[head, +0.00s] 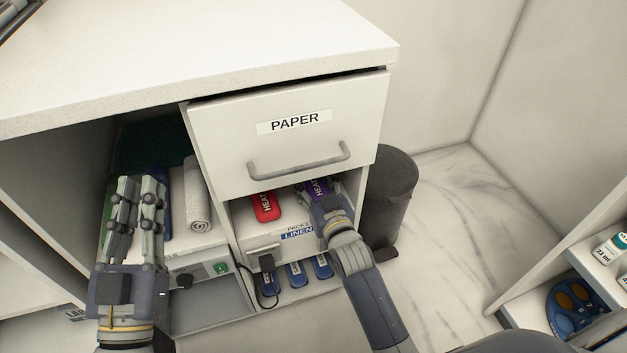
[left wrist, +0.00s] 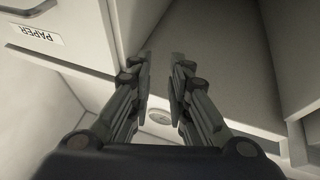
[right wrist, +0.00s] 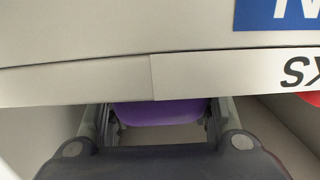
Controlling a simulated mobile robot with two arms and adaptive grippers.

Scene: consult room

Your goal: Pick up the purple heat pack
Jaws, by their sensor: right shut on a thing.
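The purple heat pack (head: 319,187) is in the compartment under the PAPER drawer, partly hidden by my right gripper. My right gripper (head: 324,197) reaches into that compartment and is shut on the pack. In the right wrist view the purple pack (right wrist: 160,113) shows between the two fingers (right wrist: 162,118), with its far part hidden by a pale box edge. A red heat pack (head: 265,207) lies to the left in the same compartment. My left gripper (head: 138,190) is in front of the left shelf opening. Its fingers are apart and empty in the left wrist view (left wrist: 163,56).
The PAPER drawer (head: 330,125) hangs just above my right gripper. A LINEN box (head: 262,241) and blue packs (head: 295,274) are nearby. A rolled towel (head: 197,195) sits left; a dark bin (head: 388,195) stands right. Floor (head: 450,220) beyond it is clear.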

